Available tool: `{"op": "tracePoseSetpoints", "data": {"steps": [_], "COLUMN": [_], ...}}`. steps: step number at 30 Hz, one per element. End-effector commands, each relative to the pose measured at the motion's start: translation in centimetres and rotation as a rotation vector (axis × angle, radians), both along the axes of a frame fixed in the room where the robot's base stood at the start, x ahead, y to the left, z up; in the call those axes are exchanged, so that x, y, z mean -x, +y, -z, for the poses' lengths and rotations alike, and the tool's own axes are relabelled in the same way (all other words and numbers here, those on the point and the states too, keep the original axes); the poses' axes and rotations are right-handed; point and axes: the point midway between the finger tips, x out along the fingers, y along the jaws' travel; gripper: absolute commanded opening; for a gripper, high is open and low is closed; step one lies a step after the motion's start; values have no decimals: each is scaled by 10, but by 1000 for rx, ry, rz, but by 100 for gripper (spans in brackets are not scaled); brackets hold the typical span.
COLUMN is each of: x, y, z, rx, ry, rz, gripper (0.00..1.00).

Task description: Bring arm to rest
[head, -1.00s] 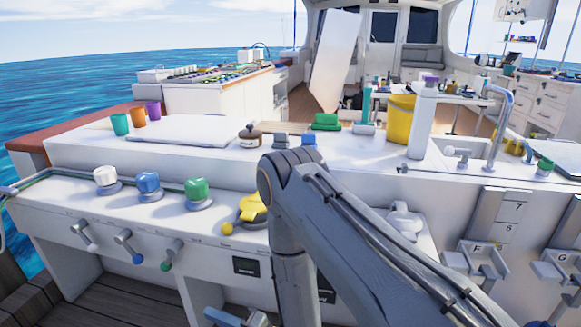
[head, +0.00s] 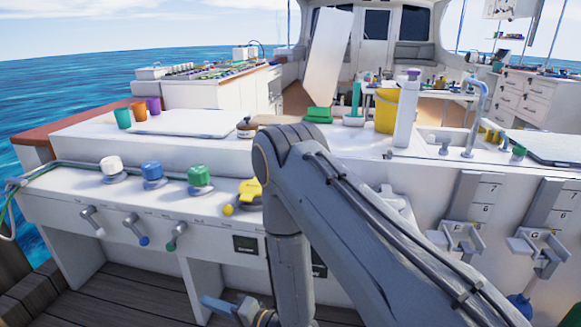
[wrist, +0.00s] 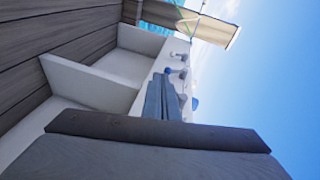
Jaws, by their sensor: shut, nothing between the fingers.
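My arm (head: 284,215) is folded in front of the white console, with its elbow high and the forearm link hanging down. My gripper (head: 207,302) shows low in the head view, pointing left below the console front, over the dark plank deck. In the wrist view the gripper fingers (wrist: 161,88) lie together, shut with nothing between them. The fingers appear apart from the console and its levers. Part of the wrist is cut off by the lower edge of the head view.
The console (head: 60,203) carries white, blue and green knobs, small levers (head: 136,230) below them and a yellow valve handle (head: 248,192). A yellow bucket (head: 387,113) and cups stand on the counter. My arm hides part of the console. Open deck (head: 125,290) lies at lower left.

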Motion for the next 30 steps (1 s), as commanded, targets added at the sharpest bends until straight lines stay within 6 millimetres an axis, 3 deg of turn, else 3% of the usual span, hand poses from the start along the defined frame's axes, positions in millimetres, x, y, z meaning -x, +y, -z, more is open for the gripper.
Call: {"op": "tracePoseSetpoints", "data": {"steps": [8, 14, 18, 22, 26, 30], "x": [-39, -78, -98, -105, -101, -81], "y": [-11, -39, -74, -111, -150, -193], "z": [-20, -48, -74, -100, -128, -157], "rx": [193, 435, 639, 816, 975, 1124], "ry": [-90, -168, -200, -203, -181, -131], "rz": [43, 88, 113, 121, 114, 82], "gripper": [0, 0, 0, 0, 0, 0]}}
